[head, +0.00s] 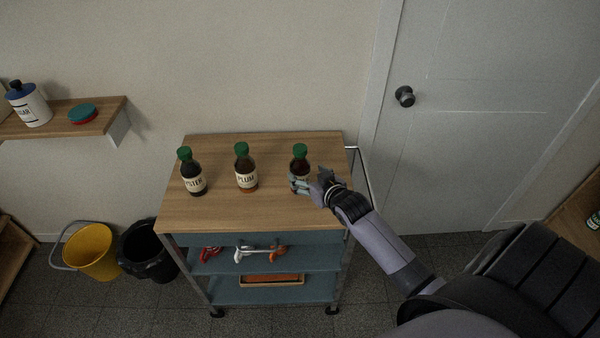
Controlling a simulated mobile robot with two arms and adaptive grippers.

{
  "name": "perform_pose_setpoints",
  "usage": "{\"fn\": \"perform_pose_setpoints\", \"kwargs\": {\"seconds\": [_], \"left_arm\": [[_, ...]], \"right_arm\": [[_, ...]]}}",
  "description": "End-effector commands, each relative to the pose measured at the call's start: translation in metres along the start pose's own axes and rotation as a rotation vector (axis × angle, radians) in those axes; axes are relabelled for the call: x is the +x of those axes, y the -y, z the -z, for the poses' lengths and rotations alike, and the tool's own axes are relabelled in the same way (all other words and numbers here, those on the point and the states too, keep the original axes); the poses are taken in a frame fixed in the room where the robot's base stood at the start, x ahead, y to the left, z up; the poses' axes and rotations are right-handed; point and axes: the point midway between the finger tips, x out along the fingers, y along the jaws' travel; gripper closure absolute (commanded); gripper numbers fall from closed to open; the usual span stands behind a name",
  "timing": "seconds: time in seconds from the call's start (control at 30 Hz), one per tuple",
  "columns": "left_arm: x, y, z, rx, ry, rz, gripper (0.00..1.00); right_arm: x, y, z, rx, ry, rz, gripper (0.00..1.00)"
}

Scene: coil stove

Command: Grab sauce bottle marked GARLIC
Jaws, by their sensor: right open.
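Three dark sauce bottles with green caps stand upright in a row on the wooden top of a cart. The right bottle (300,160) has its label mostly hidden by my right gripper, so I cannot read it. The middle bottle (245,167) is marked PLUM. The left bottle (191,171) has a partly visible label that looks like OYSTER. My right gripper (300,185) is open at the lower part of the right bottle, with its fingers overlapping it in the picture. I cannot tell whether they touch it. My left gripper is not in view.
The cart top (225,211) is clear in front of the left and middle bottles. Lower shelves hold red-handled and orange items. A wall shelf (60,119) holds a white canister and a round tin. A yellow bucket (92,252) and black bin (147,250) stand left; a door (480,110) is right.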

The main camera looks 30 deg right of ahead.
Motion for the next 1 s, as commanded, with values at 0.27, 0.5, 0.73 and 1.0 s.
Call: {"fn": "perform_pose_setpoints", "kwargs": {"seconds": [0.27,0.5,0.73,1.0], "left_arm": [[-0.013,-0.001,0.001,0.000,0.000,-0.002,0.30],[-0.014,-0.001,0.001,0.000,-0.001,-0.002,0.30],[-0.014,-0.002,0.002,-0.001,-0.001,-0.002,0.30],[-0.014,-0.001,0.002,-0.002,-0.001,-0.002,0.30]], "right_arm": [[0.034,0.005,0.001,0.000,0.000,-0.001,0.29],[0.048,0.005,-0.001,0.000,0.000,0.000,0.29],[0.048,0.005,-0.001,0.000,-0.001,0.000,0.31],[0.048,0.005,-0.001,0.000,0.000,0.000,0.49]]}}
